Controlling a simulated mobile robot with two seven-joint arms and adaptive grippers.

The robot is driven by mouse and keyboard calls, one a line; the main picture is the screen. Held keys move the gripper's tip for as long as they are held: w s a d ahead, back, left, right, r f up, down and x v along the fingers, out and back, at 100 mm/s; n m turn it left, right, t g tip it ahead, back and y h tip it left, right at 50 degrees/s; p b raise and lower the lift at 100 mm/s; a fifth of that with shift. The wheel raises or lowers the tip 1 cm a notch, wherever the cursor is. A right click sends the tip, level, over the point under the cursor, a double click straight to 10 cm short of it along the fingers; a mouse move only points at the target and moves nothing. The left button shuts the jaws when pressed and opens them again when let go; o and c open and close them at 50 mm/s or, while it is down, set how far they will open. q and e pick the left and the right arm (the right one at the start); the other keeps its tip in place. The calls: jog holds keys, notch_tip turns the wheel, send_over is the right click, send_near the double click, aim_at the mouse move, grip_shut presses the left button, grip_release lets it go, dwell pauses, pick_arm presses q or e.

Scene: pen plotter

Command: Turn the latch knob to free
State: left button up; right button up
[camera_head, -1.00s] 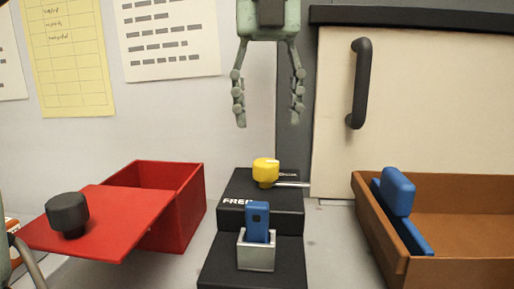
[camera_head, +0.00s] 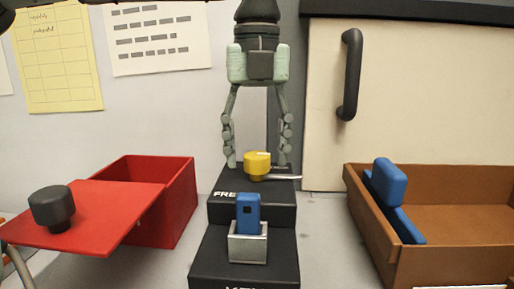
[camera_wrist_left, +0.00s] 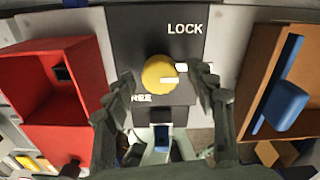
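The yellow latch knob (camera_head: 257,164) sits on a black block (camera_head: 231,209), with a thin metal bar (camera_head: 287,178) reaching out to its right. In the left wrist view the knob (camera_wrist_left: 158,75) has a white mark toward its right side. The lettering LOCK shows above it, and FREE, partly covered, shows at lower left. My left gripper (camera_head: 256,155) points down over the block, open, with one finger on either side of the knob. In the left wrist view its fingertips (camera_wrist_left: 163,82) appear apart from the knob. My right gripper is not in view.
A blue piece (camera_head: 247,208) stands in a metal holder (camera_head: 248,250) on the lower black step in front. A red box (camera_head: 175,225) with a dark-knobbed lid (camera_head: 110,208) is at left. A brown tray (camera_head: 370,226) with a blue handle (camera_head: 389,183) is at right.

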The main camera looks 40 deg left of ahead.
pick_arm(q)
jog(key=c, duration=1.1)
jog(key=shift+o, duration=0.2)
